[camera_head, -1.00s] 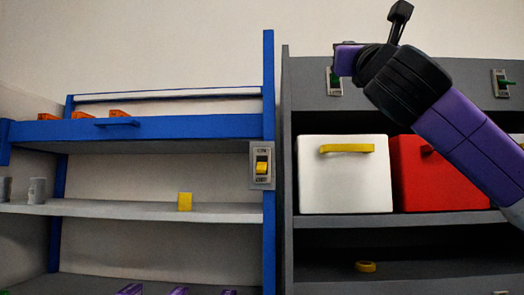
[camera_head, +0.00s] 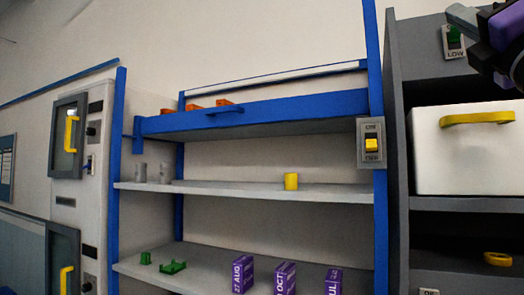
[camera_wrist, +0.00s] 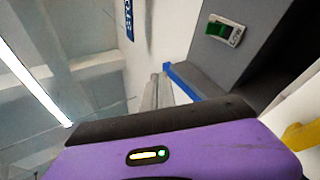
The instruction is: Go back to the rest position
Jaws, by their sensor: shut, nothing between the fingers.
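My gripper (camera_head: 462,17) is at the top right edge of the head view, in front of the dark grey shelf unit's top panel. It is shut and holds nothing. Part of my arm is cut off by the right edge. In the wrist view, the purple housing of my wrist fills the bottom, with a green switch (camera_wrist: 222,28) on a grey panel beyond it at the upper right.
The grey unit (camera_head: 393,150) holds a white box (camera_head: 465,155). A white cabinet with yellow handles (camera_head: 71,135) is at left.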

